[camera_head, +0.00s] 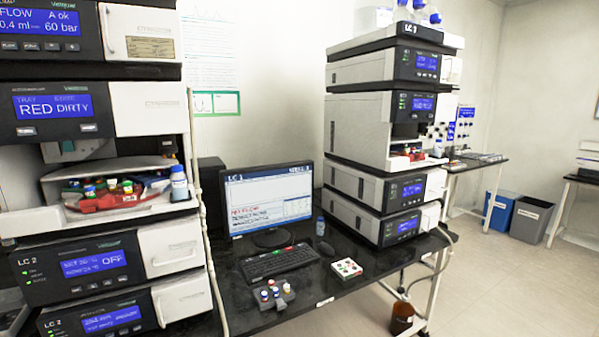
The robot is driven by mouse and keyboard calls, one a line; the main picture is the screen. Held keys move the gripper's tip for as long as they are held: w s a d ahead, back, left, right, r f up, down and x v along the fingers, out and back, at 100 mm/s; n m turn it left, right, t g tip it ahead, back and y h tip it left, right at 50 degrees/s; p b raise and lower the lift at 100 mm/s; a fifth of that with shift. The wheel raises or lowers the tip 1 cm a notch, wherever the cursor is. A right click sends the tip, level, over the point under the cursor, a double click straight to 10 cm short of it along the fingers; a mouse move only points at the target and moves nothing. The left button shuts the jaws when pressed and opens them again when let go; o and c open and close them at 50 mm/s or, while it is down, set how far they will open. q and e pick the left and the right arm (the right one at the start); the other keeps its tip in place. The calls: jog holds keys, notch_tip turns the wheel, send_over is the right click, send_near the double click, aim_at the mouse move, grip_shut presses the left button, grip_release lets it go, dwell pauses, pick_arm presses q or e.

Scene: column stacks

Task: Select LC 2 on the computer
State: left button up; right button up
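The computer monitor (268,199) stands on the black bench between two instrument stacks. Its screen reads "LC 1" at the top left, with some red text lower down. A black keyboard (280,262) lies in front of it and a dark mouse (325,246) lies to the right. The left stack (82,262) carries "LC 2" labels on its lower modules, and its tray display reads "RED DIRTY". The right stack (392,130) carries an "LC 1" label on top. Neither of my grippers shows in the head view.
A grey vial rack (274,296) and a white tray with coloured caps (346,268) sit on the bench front. A brown bottle (402,318) and bins (530,218) stand on the floor.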

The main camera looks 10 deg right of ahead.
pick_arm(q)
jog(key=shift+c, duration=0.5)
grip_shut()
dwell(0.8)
